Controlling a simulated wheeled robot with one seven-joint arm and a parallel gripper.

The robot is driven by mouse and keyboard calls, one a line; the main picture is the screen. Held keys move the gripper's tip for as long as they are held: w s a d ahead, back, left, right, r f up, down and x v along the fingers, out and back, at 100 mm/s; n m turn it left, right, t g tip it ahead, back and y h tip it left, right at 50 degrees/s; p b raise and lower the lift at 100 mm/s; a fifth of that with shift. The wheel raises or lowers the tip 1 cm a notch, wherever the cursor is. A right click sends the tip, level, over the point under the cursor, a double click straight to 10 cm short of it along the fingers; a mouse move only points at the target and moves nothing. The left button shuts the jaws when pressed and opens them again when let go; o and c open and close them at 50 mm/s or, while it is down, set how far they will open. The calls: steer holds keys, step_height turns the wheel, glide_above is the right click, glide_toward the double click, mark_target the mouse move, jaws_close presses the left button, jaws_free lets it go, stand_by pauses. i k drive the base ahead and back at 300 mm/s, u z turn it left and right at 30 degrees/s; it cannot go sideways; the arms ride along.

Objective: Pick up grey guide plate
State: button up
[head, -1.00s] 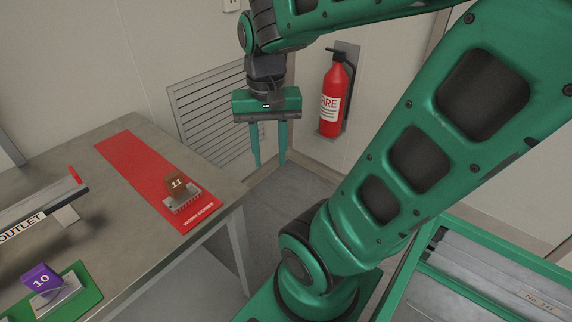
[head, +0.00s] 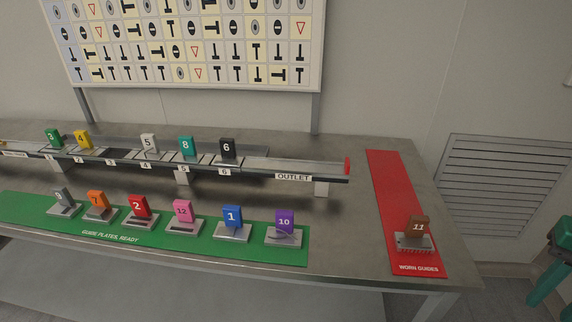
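The grey guide plate (head: 64,199) stands upright in a small light holder at the left end of the green mat (head: 150,238); the number on it is too small to read surely. An orange plate marked 7 (head: 96,201) stands just right of it. My gripper (head: 552,284) is only partly in view at the far right edge, beyond the table's right end and far from the grey plate. Its teal fingers point down, stand apart and hold nothing that shows.
Red 2, pink 12, blue 1 and purple 10 plates share the mat. Behind it runs a raised rail (head: 265,166) carrying several plates, ending at an outlet. A red mat (head: 392,190) holds the brown plate 11 (head: 418,228). A symbol board (head: 190,40) stands behind.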

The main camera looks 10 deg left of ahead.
mark_target(66, 207)
steer(key=u, duration=1.65)
